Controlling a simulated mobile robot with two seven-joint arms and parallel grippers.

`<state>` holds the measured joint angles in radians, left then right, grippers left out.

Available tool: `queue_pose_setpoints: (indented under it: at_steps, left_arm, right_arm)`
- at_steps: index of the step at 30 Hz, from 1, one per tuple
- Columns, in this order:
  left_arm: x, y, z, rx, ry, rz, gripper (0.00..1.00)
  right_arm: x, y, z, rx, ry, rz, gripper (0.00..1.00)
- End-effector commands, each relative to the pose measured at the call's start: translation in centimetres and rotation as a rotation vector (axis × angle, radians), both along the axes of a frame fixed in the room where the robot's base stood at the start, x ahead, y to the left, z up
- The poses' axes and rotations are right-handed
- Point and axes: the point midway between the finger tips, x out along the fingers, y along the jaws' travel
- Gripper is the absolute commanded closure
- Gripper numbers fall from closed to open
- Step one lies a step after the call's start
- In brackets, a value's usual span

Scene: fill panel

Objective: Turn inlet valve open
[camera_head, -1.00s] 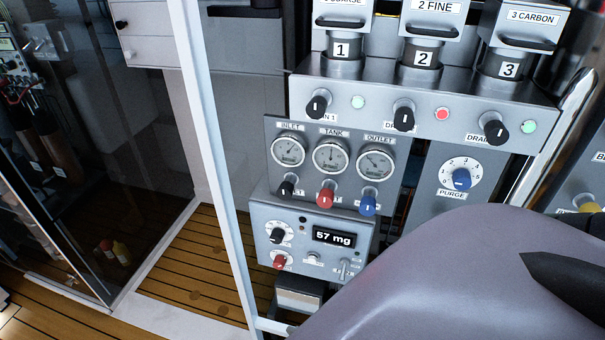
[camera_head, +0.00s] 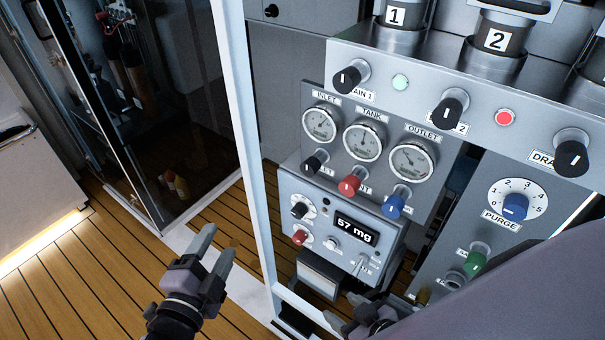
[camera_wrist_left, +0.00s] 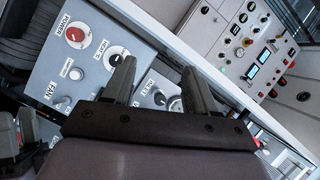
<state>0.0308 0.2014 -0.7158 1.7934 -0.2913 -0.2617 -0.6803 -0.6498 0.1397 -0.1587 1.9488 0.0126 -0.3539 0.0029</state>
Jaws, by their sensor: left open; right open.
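The inlet valve (camera_head: 315,162) is a black knob under the gauge labelled INLET (camera_head: 320,123) on the grey gauge panel. A red knob (camera_head: 350,185) and a blue knob (camera_head: 394,205) sit to its right, under the TANK and OUTLET gauges. My left gripper (camera_head: 217,248) is open and empty, left of and below the valve, well apart from it. Its spread fingers also show in the left wrist view (camera_wrist_left: 158,78). My right gripper (camera_head: 375,312) is at the bottom edge, partly hidden by my mauve arm link; its fingertips are unclear.
A white upright post (camera_head: 243,130) stands between my left gripper and the panel. Below the gauges is a box with a 57 mg display (camera_head: 355,230). Drain knobs (camera_head: 452,106) jut out above. The wooden floor (camera_head: 100,260) at left is open.

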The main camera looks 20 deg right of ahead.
Motion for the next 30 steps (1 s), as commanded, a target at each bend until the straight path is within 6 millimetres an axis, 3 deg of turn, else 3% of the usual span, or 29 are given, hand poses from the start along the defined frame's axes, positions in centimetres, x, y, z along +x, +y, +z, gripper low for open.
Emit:
queue_pose_setpoints:
  at_steps: [6,12,21,30]
  left_arm:
    - [1.1,-5.6,4.2,0.334,-0.428,-0.195,0.43]
    - [1.0,-9.4,6.6,0.652,-0.838,-0.328,0.43]
    - [1.0,-11.8,7.4,1.010,-1.295,-0.432,0.43]
    - [1.5,-13.0,7.5,1.084,-1.390,-0.448,0.43]
  right_arm:
    - [0.0,0.0,-0.7,0.000,0.000,0.000,0.44]
    - [0.0,0.0,-1.3,0.001,0.000,0.001,0.44]
    - [0.0,0.1,-1.8,0.001,0.000,0.001,0.44]
    - [0.0,0.1,-1.8,0.001,-0.001,0.001,0.44]
